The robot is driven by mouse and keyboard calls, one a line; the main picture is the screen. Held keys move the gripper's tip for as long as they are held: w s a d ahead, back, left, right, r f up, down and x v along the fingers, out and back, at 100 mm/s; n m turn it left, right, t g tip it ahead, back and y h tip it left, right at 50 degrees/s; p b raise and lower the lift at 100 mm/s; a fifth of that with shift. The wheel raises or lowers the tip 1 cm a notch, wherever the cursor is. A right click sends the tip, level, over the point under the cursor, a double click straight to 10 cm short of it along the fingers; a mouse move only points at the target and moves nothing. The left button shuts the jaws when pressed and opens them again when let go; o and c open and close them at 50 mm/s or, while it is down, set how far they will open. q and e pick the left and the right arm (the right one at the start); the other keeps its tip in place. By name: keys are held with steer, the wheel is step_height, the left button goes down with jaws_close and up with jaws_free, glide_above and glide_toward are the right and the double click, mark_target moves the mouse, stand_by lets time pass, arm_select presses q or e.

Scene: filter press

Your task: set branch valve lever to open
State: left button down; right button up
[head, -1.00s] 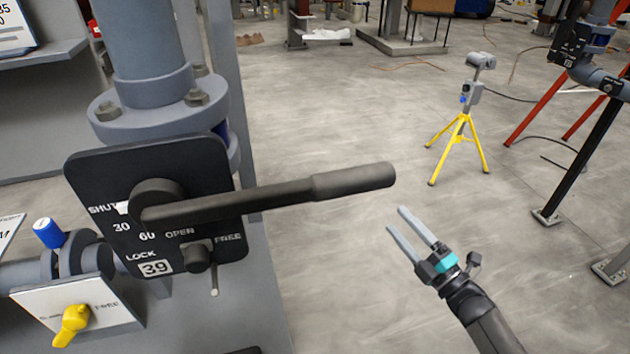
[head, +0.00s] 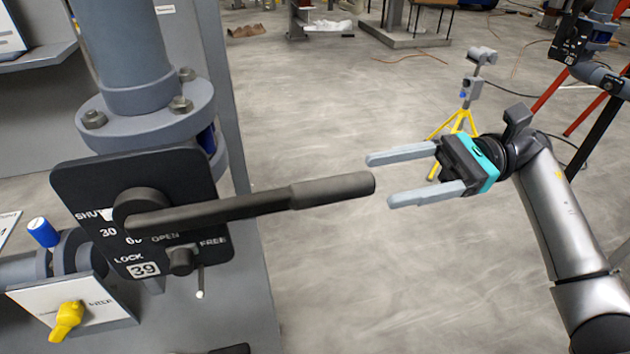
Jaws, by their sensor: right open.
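The branch valve lever (head: 255,205) is a long dark bar with a thicker grip at its right end. It points right and slightly up from its hub on a black plate (head: 75,185). The plate reads SHUT, 30, 60, OPEN, LOCK, FREE and 39; the lever covers part of it. A white mark beside the hub is at SHUT. My right gripper (head: 378,180) is open and empty, its fingers pointing left. The fingertips are close to the lever's grip end, one above and one below its line in the picture; contact cannot be told. My left gripper is not in view.
A grey flanged pipe (head: 140,75) rises above the plate. A yellow tripod (head: 466,118) stands behind my right gripper. The floor between is clear.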

mark_target(315, 193)
steer(key=p+x, duration=0.2)
steer(key=x, duration=0.8)
steer(key=shift+a+p, duration=0.35)
jaws_close()
stand_by(0.8)
